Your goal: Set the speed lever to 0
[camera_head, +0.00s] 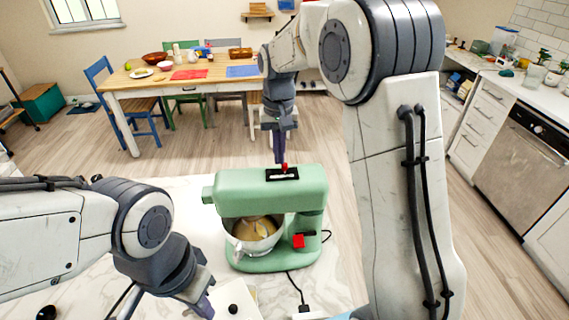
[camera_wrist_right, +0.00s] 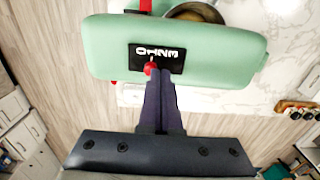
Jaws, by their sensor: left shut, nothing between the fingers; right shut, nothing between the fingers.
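The green stand mixer (camera_head: 265,190) stands on a white marble counter. On its head is a black speed plate (camera_head: 282,174) with a red speed lever (camera_head: 284,167). In the right wrist view the plate (camera_wrist_right: 157,57) has white marks that look like 0 to 3, 0 at the left. The lever's red knob (camera_wrist_right: 150,68) sits toward the left, near the 0 and 1 marks; I cannot tell exactly which. My right gripper (camera_head: 280,158) is shut, its tips at the knob, apparently touching it. My left gripper (camera_head: 205,306) is shut and empty at the lower left, away from the mixer.
A metal bowl (camera_head: 240,246) with pale contents sits under the mixer head. A red knob (camera_head: 299,241) is on the mixer's base. A black cord (camera_head: 297,287) runs toward the counter's front. A dining table (camera_head: 215,70) stands behind, with open floor between.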

